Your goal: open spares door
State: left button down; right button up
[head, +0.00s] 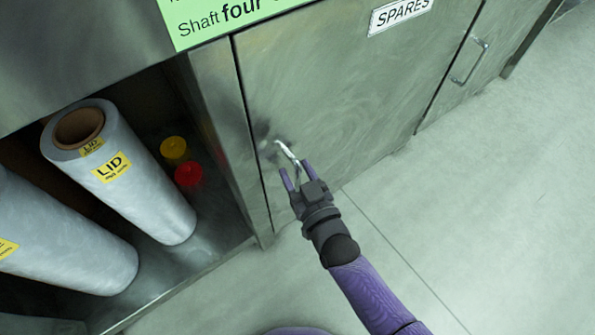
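The spares door (335,85) is a grey metal panel with a white SPARES label (401,13) near its top edge. It looks closed and flush with the cabinet front. Its thin bright bar handle (284,149) sits near the door's left edge. My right gripper (299,172) is at the lower end of the handle. Its two purple fingers stand apart, with the handle end between them. I cannot tell whether either finger touches the bar. My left gripper is not in view.
An open bay at the left holds large wrapped rolls marked LID (120,175), a yellow cap (174,150) and a red cap (188,175). A green sign (215,20) is above. Another door with a handle (470,62) is at upper right. The pale floor (490,190) at right is clear.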

grip_shut()
dwell(1.3)
